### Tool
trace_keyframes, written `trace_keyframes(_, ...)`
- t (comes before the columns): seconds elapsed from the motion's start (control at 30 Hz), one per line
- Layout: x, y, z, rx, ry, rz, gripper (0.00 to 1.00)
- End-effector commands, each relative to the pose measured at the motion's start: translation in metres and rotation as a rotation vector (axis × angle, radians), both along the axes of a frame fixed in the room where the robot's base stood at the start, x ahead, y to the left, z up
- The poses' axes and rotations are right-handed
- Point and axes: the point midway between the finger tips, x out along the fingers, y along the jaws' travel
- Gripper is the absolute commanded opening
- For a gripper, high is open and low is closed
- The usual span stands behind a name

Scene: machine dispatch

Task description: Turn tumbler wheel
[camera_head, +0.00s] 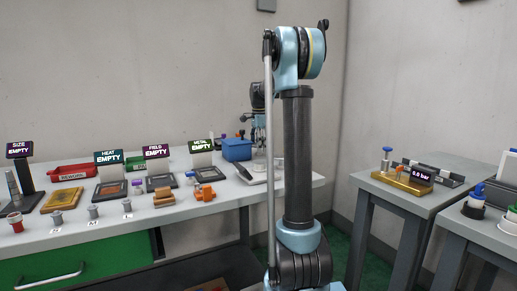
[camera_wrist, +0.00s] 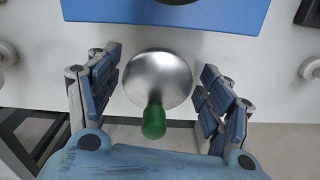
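A round, shiny silver wheel (camera_wrist: 158,78) with a green handle (camera_wrist: 154,121) shows in the middle of the wrist view. I take it to be the tumbler wheel. The handle sits at the lower edge of the wheel and points toward my palm. My gripper (camera_wrist: 160,72) is open, with one blue-padded finger left of the wheel and one right of it. A gap shows on both sides, so neither finger appears to touch it. In the head view my arm hides most of the gripper and I cannot make out the wheel.
A blue box (camera_head: 236,150) stands on the long workbench (camera_head: 233,200). A blue panel (camera_wrist: 165,12) fills the top of the wrist view. Signs, trays, a red bin (camera_head: 72,174) and small parts crowd the bench leftward. A side table (camera_head: 395,200) with a pressure gauge stands right.

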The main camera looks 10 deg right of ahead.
Motion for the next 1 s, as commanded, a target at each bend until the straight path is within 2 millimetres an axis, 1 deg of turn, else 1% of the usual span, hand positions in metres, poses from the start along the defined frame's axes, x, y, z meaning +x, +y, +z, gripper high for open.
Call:
trace_keyframes(0.33,-0.001,-0.001,0.001,-0.001,0.002,-0.001,0.76)
trace_keyframes(0.47,-0.001,-0.001,0.010,-0.001,0.002,-0.001,0.76)
trace_keyframes(0.57,-0.001,-0.001,0.025,-0.001,0.002,-0.001,0.76)
trace_keyframes(0.9,0.000,-0.001,0.087,-0.001,0.002,-0.001,0.76)
trace_keyframes(1.0,0.000,-0.001,0.100,-0.001,0.002,-0.001,0.76)
